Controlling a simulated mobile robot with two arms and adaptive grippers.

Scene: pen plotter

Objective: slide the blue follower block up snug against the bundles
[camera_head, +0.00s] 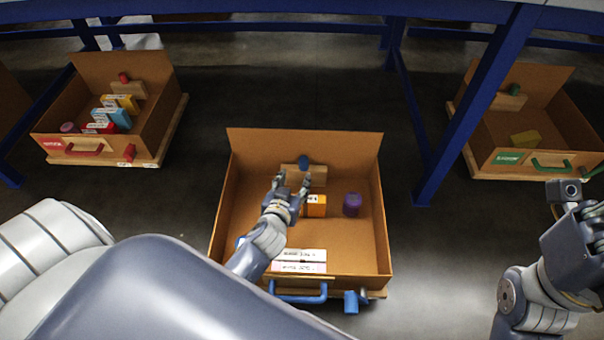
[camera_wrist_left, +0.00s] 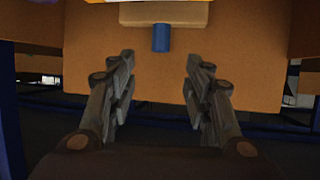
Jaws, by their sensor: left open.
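The blue follower block is a wooden bar with a blue knob (camera_head: 303,162) in the rear part of the middle drawer (camera_head: 382,245). In the left wrist view the wooden bar (camera_wrist_left: 190,14) is at the top, with its blue knob (camera_wrist_left: 160,38) below. My left gripper (camera_head: 292,183) is open and empty, its fingers on either side of the knob's line and apart from it in the wrist view (camera_wrist_left: 160,75). An orange bundle (camera_head: 316,205) stands in front of the bar. White-labelled bundles (camera_head: 299,254) lie at the drawer's front.
A purple cylinder (camera_head: 352,204) stands right of the orange bundle. The middle drawer has a blue handle (camera_head: 300,296). A red-handled drawer (camera_head: 175,112) is at left and a green-handled drawer (camera_head: 482,160) at right. A blue post (camera_head: 470,110) rises between the middle and right drawers.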

